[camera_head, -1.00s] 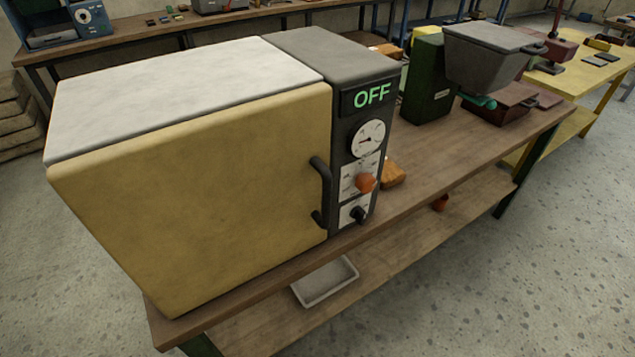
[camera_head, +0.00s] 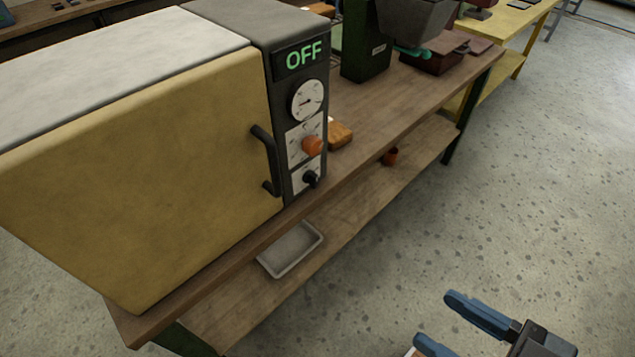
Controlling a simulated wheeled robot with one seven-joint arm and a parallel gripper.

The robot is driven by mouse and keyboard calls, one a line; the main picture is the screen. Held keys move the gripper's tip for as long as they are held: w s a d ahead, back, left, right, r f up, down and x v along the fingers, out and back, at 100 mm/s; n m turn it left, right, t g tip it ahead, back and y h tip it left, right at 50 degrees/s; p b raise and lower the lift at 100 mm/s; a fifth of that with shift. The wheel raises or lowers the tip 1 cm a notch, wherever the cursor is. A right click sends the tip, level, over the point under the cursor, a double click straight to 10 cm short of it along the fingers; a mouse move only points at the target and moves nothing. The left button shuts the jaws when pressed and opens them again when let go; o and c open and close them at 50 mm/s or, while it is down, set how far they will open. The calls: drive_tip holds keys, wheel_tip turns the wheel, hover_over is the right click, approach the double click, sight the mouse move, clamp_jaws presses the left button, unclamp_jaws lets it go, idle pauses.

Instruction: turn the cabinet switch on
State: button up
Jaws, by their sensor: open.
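The cabinet (camera_head: 140,160) is a yellow-fronted box with a pale top and a dark control panel, standing on a wooden workbench. Its lit sign (camera_head: 303,55) reads OFF in green. Below the sign are a round gauge (camera_head: 307,101), an orange knob (camera_head: 312,146) and a small black knob (camera_head: 310,178). I cannot tell which knob is the switch. A dark handle (camera_head: 265,160) is on the door, left of the panel. My gripper (camera_head: 455,322) has blue fingers, open and empty, at the bottom right, well apart from the cabinet and in front of the bench.
The workbench (camera_head: 400,110) has a lower shelf with a grey tray (camera_head: 290,250) and a small orange-brown cup (camera_head: 390,157). An orange block (camera_head: 340,133) lies beside the panel. A green machine (camera_head: 365,45) stands further back. The speckled floor (camera_head: 520,180) at right is clear.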

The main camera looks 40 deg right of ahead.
drive_tip(key=shift+m+h, duration=0.3)
drive_tip(key=shift+h, duration=0.4)
drive_tip(key=w+d+f+b, duration=0.1)
drive_tip(key=f, duration=0.1)
drive_tip(key=w+d+f+b, duration=0.1)
drive_tip(key=w+f+b, duration=0.1)
drive_tip(key=f, duration=0.1)
drive_tip(key=w+d+f+b, duration=0.1)
drive_tip(key=w+f, duration=0.1)
drive_tip(key=shift+w+d+f, duration=0.1)
drive_tip(key=shift+d+f, duration=0.1)
drive_tip(key=shift+f, duration=0.1)
drive_tip(key=shift+c, duration=1.4)
drive_tip(key=t+y+b, duration=0.1)
drive_tip(key=t+b, duration=0.2)
drive_tip(key=b, duration=1)
approach(317, 180)
drive_tip(key=w, duration=0.2)
drive_tip(key=shift+w+p, duration=0.8)
drive_tip(key=shift+w, duration=2.9)
clamp_jaws()
